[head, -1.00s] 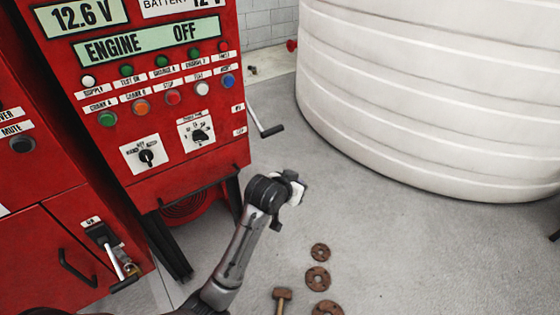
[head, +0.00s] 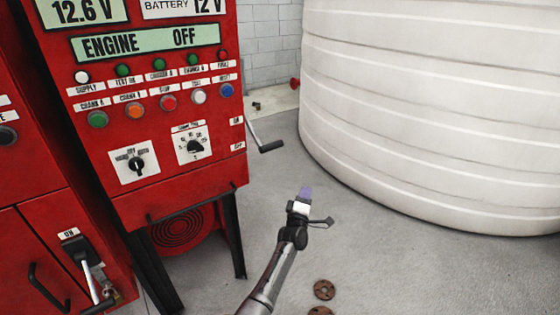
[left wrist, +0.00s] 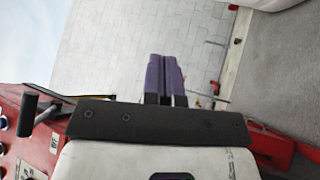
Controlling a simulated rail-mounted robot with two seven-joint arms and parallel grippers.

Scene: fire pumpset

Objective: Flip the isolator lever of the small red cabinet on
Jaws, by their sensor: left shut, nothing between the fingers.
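The small red cabinet (head: 35,240) stands at the lower left of the head view. Its isolator lever (head: 92,280) has a metal shaft on a dark mount below an "ON" label (head: 68,233). The lever slants downward, its lower end near the picture's bottom edge. My left gripper (head: 304,193) is well to the right of it, over the floor in front of the tank and apart from the lever. Its purple fingers (left wrist: 165,80) are together and empty in the left wrist view. My right gripper is not in view.
The big red pump panel (head: 165,110) stands beside the small cabinet on black legs. A black-handled lever (head: 266,146) juts from its right side. A white tank (head: 430,110) fills the right. Rusty discs (head: 324,290) lie on the open grey floor.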

